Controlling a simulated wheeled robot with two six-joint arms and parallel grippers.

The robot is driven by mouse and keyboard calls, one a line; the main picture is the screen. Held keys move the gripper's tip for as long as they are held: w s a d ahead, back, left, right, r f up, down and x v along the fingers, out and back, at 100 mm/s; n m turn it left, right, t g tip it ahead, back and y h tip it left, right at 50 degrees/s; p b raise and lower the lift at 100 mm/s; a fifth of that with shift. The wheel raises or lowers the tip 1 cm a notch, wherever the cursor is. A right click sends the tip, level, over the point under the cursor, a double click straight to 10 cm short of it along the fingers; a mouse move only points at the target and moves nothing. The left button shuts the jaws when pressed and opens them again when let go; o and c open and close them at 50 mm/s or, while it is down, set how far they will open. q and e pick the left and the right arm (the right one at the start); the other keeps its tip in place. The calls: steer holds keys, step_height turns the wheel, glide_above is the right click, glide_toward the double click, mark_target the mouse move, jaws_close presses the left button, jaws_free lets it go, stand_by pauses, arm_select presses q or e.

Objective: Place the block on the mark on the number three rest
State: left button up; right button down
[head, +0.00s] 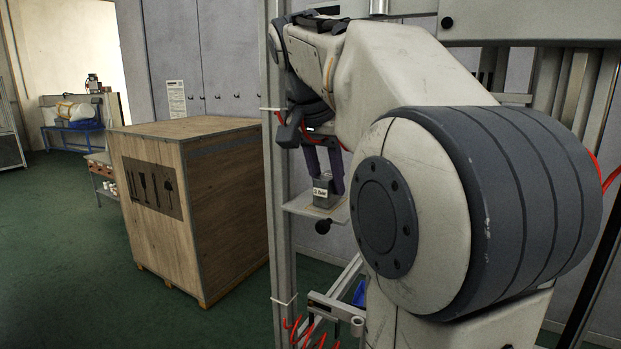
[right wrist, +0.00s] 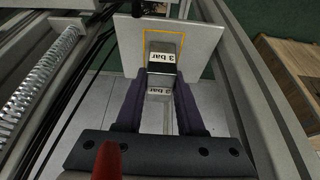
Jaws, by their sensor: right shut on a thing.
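A small grey block (head: 324,192) with a white label stands between the fingers of my right gripper (head: 325,179), which is shut on it. In the right wrist view the block (right wrist: 160,98) sits between the dark fingers of the gripper (right wrist: 161,82); "3 bar" labels can be read there. The block is upright, at or just above a pale flat rest (head: 303,208). I cannot tell whether it touches. The rest (right wrist: 202,38) carries a yellow square outline (right wrist: 165,33), its near part hidden by the block and fingers. My left gripper is not in view.
A metal upright (head: 280,240) stands left of the rest, and a dark knob (head: 323,227) sits below it. A spring (right wrist: 45,80) and dark cables run left of the gripper in the wrist view. A wooden crate (head: 228,205) stands on the green floor at left.

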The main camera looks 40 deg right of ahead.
steer(key=shift+f, duration=0.15)
steer(key=c, duration=0.5)
jaws_free()
steer(key=shift+r, duration=0.3)
steer(key=shift+a+r, duration=0.15)
steer(key=shift+r, duration=0.2)
steer(key=p+v, duration=0.1)
steer(key=v, duration=1)
steer(key=shift+s+a, duration=0.1)
steer(key=shift+a, duration=0.05)
